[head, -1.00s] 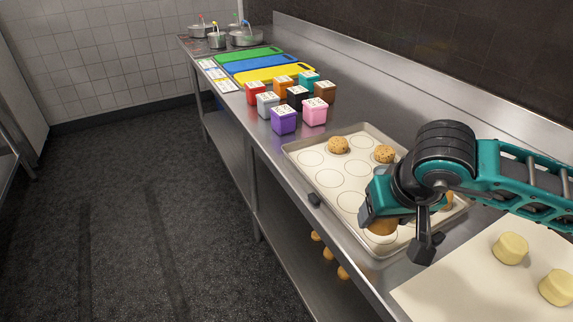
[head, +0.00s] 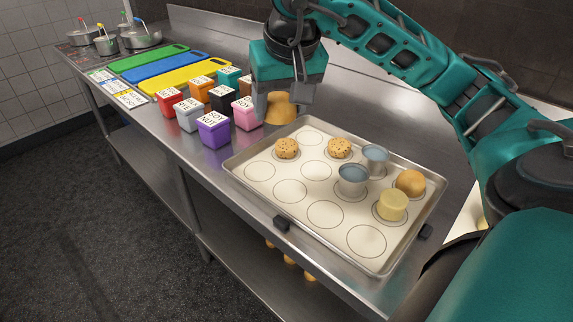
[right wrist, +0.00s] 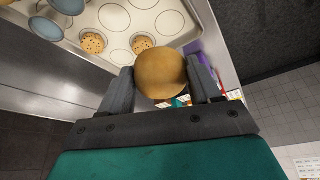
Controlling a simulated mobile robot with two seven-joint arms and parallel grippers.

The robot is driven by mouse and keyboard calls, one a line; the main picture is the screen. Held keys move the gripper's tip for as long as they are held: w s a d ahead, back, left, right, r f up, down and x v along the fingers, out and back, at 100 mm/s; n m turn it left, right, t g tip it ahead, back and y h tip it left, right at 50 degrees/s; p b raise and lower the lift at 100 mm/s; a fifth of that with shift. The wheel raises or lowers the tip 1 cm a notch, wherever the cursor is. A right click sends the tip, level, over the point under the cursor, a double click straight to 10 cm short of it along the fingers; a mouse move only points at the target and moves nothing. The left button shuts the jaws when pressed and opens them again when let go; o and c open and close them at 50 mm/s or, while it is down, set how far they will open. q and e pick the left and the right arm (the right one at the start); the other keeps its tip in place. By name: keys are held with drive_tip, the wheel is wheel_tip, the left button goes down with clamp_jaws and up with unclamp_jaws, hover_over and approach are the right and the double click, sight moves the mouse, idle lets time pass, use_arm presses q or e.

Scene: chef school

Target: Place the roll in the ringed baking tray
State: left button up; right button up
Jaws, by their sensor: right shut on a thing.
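My right gripper (head: 287,100) is shut on a plain golden-brown roll (head: 280,108), held near the far left corner of the ringed baking tray (head: 232,167). In the right wrist view the roll (right wrist: 160,73) sits between the two fingers, with the tray (right wrist: 200,22) beyond it. The tray bears two speckled cookies (head: 287,148) (head: 340,148), two grey-blue cups (head: 353,178) (head: 375,158), another brown roll (head: 410,183) and a pale dough piece (head: 392,204). Several printed rings are empty. My left gripper is out of view.
Labelled boxes, including a pink one (head: 246,113) and a purple one (head: 214,130), stand left of the tray near the held roll. Cutting boards (head: 185,78) and pots (head: 140,36) are farther along the steel counter. Several round items lie on the lower shelf.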

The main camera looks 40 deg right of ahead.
drive_tip(key=shift+s+d+r, duration=0.2)
drive_tip(key=shift+d+r, duration=0.1)
drive_tip(key=shift+r, duration=0.15)
drive_tip(key=shift+s+d+r, duration=0.15)
drive_tip(key=shift+d+r, duration=0.15)
drive_tip(key=shift+r, duration=0.15)
drive_tip(key=shift+s+d+r+m, duration=0.1)
drive_tip(key=shift+s+d+m, duration=0.1)
drive_tip(key=shift+m, duration=0.1)
wheel_tip(320, 180, down, 7)
drive_tip(key=b, duration=0.5)
hover_over(289, 189)
drive_tip(key=s, duration=0.2)
drive_tip(key=f, duration=0.8)
drive_tip(key=shift+w+a, duration=0.25)
drive_tip(key=shift+a, duration=0.1)
drive_tip(key=shift+f, duration=0.55)
wheel_tip(289, 189, down, 2)
drive_tip(key=shift+f, duration=0.75)
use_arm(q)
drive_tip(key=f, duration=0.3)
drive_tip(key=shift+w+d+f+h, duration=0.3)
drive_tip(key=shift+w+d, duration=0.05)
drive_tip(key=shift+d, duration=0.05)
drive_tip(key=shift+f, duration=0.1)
